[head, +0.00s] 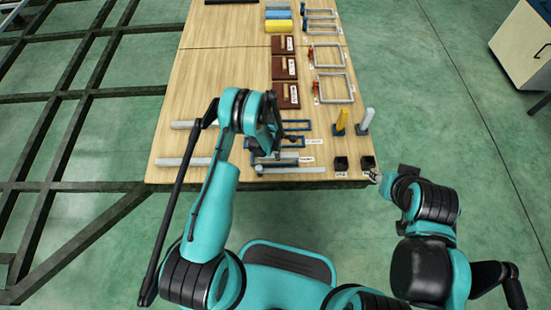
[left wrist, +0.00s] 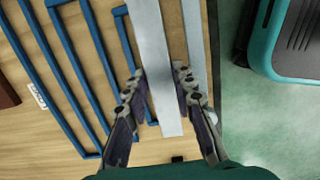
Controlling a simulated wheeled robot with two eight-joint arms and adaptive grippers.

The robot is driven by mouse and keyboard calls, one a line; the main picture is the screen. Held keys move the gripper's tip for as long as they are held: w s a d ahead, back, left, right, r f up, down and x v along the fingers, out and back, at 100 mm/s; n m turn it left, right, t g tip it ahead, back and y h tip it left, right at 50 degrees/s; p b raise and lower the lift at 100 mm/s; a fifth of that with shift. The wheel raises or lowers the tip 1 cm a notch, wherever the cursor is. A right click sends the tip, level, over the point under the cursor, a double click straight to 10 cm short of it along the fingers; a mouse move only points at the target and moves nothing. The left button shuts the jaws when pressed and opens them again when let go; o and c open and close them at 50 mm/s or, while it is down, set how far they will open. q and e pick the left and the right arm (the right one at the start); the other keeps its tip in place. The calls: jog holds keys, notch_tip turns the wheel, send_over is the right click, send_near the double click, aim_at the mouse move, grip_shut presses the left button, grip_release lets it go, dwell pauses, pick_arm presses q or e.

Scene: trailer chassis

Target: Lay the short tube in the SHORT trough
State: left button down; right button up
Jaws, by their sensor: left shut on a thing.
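My left gripper (head: 262,158) is low over the front part of the table. In the left wrist view its fingers (left wrist: 162,95) are shut on a grey square tube (left wrist: 152,50). One end of the tube shows just past the fingers, and the other runs out of the picture.
Another grey tube (head: 295,170) lies along the front edge, also in the left wrist view (left wrist: 195,45). More tubes (head: 180,162) lie at left. The table's back left (head: 220,65) is clear.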

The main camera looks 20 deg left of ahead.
aim_at(274, 156)
pick_arm(q)
jog(key=shift+w+a+f+b, duration=0.35)
jog(key=shift+w+a+f, duration=0.55)
jog(key=shift+a, duration=0.2)
notch_tip(274, 156, down, 4)
jog(key=shift+f+b, duration=0.1)
jog(key=shift+b, duration=0.9)
jog(key=shift+r, duration=0.2)
jog(key=shift+s, duration=0.1)
jog(key=shift+f, duration=0.15)
jog(key=c, duration=1.3)
grip_release()
jog(key=shift+o, duration=0.2)
